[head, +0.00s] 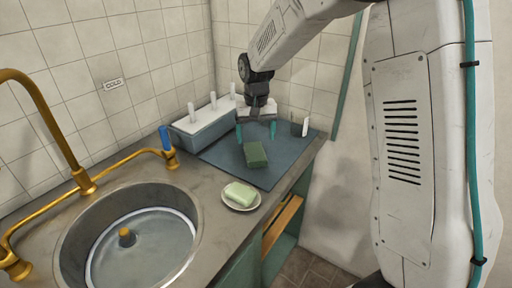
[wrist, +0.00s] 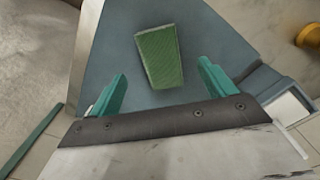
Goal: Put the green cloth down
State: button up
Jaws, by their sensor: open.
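The green cloth (head: 255,154) is a dark green folded block lying on the blue-grey mat (head: 222,153) on the counter. It also shows in the wrist view (wrist: 160,56), ahead of and between the fingertips. My gripper (head: 257,131) has two teal fingers spread apart above the far part of the mat. It is open and empty, with the cloth apart from both fingers. In the wrist view my gripper (wrist: 162,82) has clear space between its fingers and the cloth.
A soap bar (head: 241,193) sits on a small white dish (head: 242,204) near the counter's front edge. A grey bin with white upright pegs (head: 205,126) stands left of the mat. A sink (head: 140,245) with brass taps is at the left. A small dark holder (head: 298,129) stands right of my gripper.

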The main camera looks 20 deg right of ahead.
jog(key=s+d+r, duration=0.2)
jog(key=s+r, duration=1.2)
jog(key=s, duration=0.5)
jog(key=s+f+n+t, duration=0.1)
jog(key=s, duration=1.6)
jog(key=shift+s+d+f+n, duration=0.3)
jog(key=shift+d+n, duration=0.1)
